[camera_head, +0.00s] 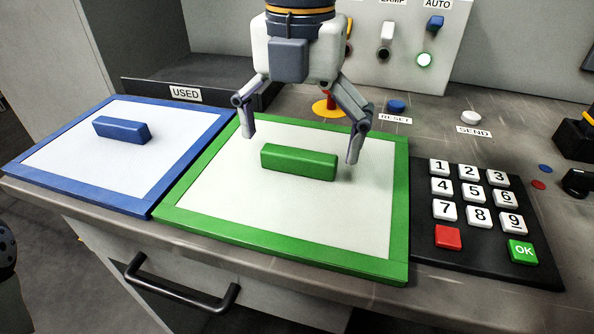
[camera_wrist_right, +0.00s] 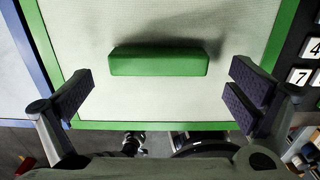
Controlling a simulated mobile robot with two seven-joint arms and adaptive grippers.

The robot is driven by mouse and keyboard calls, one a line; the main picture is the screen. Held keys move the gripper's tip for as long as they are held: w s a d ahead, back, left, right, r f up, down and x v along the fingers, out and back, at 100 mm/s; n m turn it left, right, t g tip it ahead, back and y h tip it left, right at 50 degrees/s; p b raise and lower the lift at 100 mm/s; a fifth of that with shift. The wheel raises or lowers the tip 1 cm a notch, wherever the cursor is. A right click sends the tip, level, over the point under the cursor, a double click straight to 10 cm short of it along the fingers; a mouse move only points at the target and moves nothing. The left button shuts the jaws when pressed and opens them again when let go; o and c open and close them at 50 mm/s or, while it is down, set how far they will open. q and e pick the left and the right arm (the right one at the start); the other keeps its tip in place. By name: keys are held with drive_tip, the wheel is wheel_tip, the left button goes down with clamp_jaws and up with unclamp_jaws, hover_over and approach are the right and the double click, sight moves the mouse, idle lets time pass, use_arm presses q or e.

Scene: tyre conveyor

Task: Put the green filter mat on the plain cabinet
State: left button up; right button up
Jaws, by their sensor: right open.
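The green filter mat (camera_head: 180,214) is a white pad in a green frame with a green block handle (camera_head: 298,162) at its middle. It lies flat on the counter in the head view. My right gripper (camera_head: 302,148) is open above the mat, its fingers apart on either side of the handle's length and not visibly touching it. In the right wrist view the handle (camera_wrist_right: 158,62) lies ahead of the open fingers. A dark rounded part at the left edge may be my left arm; its gripper is not in view. I cannot identify the plain cabinet.
A blue-framed mat (camera_head: 60,172) with a blue handle lies left of the green one. A keypad (camera_head: 480,215) is at the right. Behind are a USED sign (camera_head: 186,93), a RESET button (camera_head: 396,106) and a SEND button (camera_head: 471,117). A drawer handle (camera_head: 180,290) juts out in front.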

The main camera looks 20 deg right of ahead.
sight(298, 152)
drive_tip(key=f, duration=0.3)
drive_tip(key=shift+w, duration=0.2)
drive_tip(key=shift+r, duration=0.15)
drive_tip(key=shift+c, duration=0.6)
use_arm(q)
drive_tip(key=shift+s+f, duration=0.25)
drive_tip(key=shift+f, duration=0.1)
use_arm(e)
drive_tip(key=c, duration=1.1)
drive_tip(key=shift+o, duration=0.2)
